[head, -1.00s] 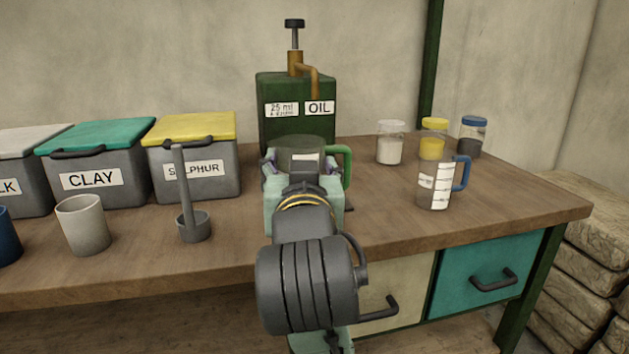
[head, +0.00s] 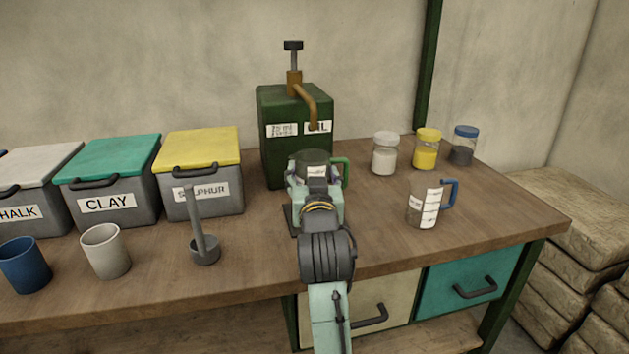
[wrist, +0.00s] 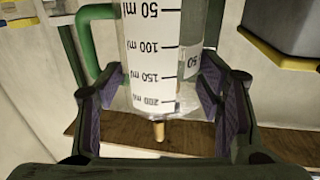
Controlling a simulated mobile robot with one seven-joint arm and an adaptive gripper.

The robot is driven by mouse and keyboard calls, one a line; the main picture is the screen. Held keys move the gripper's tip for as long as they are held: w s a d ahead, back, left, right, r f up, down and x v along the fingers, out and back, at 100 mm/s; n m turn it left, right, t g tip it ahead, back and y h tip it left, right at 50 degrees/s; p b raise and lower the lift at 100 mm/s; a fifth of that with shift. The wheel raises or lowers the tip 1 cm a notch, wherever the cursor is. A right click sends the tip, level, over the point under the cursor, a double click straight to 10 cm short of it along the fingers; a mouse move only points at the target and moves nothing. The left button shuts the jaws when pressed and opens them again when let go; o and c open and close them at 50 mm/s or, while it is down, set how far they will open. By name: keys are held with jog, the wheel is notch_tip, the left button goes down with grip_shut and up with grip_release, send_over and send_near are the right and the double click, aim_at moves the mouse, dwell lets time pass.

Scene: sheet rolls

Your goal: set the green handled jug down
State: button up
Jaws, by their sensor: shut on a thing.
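The green handled jug (head: 315,158) is in my gripper, in front of the dark green oil can (head: 281,165). Its green handle (head: 345,172) points right in the head view. In the wrist view the clear jug (wrist: 150,50) shows upside down, with a ml scale and its handle (wrist: 88,35) on the left. My gripper (head: 316,188) is shut on the jug's body; its padded fingers lie on both sides of it in the wrist view (wrist: 157,95). The oil can's brass spout (head: 312,108) ends just above and behind the jug. The jug's base is hidden behind my wrist.
A blue handled jug (head: 417,207) stands to the right, before several lidded jars (head: 384,158). Lidded boxes (head: 108,195), cups (head: 106,252) and a ladle-like tool (head: 204,250) stand left. Bare worktop (head: 385,240) lies right of my gripper and along the front edge.

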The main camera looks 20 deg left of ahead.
jog(key=shift+w+a, duration=0.15)
jog(key=shift+w, duration=0.6)
jog(key=shift+w+f, duration=0.1)
jog(key=shift+f, duration=1.65)
jog(key=shift+f, duration=0.35)
jog(key=o, duration=1.2)
jog(key=shift+r, duration=0.1)
